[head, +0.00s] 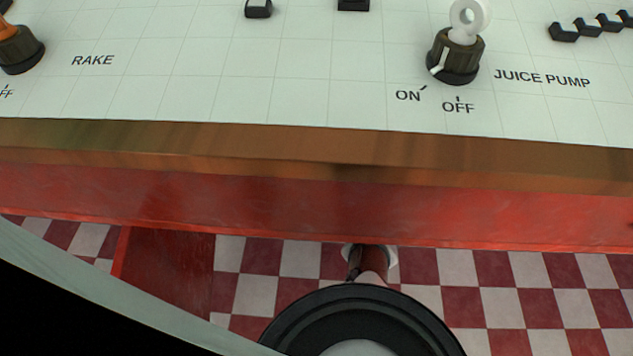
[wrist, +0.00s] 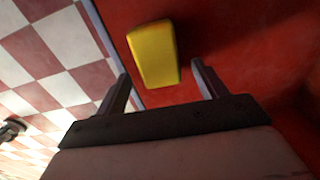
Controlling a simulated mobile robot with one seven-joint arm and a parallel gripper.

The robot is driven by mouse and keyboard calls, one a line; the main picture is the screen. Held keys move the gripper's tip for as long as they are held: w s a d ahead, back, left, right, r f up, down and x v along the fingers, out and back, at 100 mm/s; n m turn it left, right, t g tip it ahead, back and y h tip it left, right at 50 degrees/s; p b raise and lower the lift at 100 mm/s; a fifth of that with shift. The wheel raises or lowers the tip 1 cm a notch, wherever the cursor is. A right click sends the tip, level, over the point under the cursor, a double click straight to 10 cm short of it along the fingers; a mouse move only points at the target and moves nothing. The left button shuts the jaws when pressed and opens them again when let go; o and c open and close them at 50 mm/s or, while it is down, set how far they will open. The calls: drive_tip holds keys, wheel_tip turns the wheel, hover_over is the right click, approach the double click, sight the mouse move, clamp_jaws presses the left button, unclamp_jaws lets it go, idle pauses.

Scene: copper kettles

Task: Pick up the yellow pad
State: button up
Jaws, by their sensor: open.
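The yellow pad (wrist: 154,54) shows in the wrist view, a small block with rounded corners lying on a red surface (wrist: 225,35). My gripper (wrist: 162,80) is open in the wrist view. Its two dark fingers point toward the pad, and the pad lies ahead of and partly between their tips. I cannot tell whether a finger touches it; a gap shows on each side. The pad does not show in the head view, and neither does my gripper.
The head view shows a white tiled panel (head: 250,95) with a wooden edge (head: 300,145) and a red front (head: 300,200). A knob (head: 455,55) stands near the "JUICE PUMP" label. A checkered floor (head: 500,300) lies below. The red surface's edge is left of the pad.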

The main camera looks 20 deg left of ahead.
wheel_tip(320, 180, down, 2)
drive_tip(key=shift+f, duration=0.2)
drive_tip(key=c, duration=1.1)
drive_tip(key=shift+o, duration=0.2)
drive_tip(key=shift+r, duration=0.1)
wheel_tip(320, 180, up, 10)
drive_tip(key=p, duration=0.4)
